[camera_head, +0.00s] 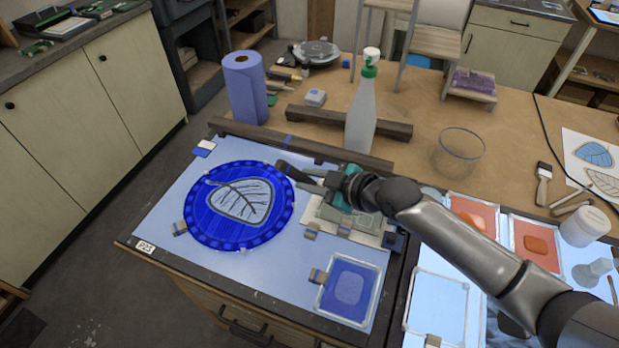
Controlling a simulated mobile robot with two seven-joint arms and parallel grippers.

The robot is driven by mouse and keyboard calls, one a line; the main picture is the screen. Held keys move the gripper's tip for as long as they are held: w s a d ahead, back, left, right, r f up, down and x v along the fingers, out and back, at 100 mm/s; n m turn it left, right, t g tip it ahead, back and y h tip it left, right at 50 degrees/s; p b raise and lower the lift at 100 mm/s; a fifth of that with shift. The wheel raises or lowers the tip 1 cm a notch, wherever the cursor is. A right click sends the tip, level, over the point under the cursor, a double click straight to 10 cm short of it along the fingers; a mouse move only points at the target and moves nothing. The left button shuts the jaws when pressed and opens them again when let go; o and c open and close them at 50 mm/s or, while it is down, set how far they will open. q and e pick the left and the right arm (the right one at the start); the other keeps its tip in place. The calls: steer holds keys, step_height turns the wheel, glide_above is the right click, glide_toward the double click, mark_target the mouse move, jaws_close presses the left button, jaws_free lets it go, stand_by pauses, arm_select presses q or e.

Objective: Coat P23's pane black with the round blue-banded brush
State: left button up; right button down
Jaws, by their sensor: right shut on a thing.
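The P23 label (146,247) lies at the front left corner of a light blue board. Above it lies a round blue pane (205,232) with a beaded dark blue rim and a pale leaf outline with dark veins in its middle. My right gripper (326,184) is to the right of the pane and shut on a slim brush (290,172). The brush's dark end points left, by the pane's upper right rim; whether it touches is unclear. Its band is too small to make out. My left gripper is not in view.
A green-topped spray bottle (361,115) and a blue paper roll (244,88) stand behind the board. A small square blue pane (349,282) lies at the board's front right. A glass bowl (461,150), a flat brush (543,182) and orange panes (475,215) are at the right.

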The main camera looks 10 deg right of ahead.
steer(key=shift+f, duration=0.25)
stand_by(0.3)
steer(key=shift+s+d+b, duration=1.15)
steer(key=shift+s+d, duration=2.1)
steer(key=shift+d, duration=2)
steer(key=w+b, duration=0.1)
steer(key=b, duration=0.2)
steer(key=w+d+b, duration=0.1)
steer(key=w+b, duration=0.1)
steer(key=b, duration=0.1)
steer(key=w+d+r+b, duration=0.1)
steer(key=b, duration=0.2)
steer(key=shift+w+d, duration=0.2)
steer(key=shift+r, duration=0.1)
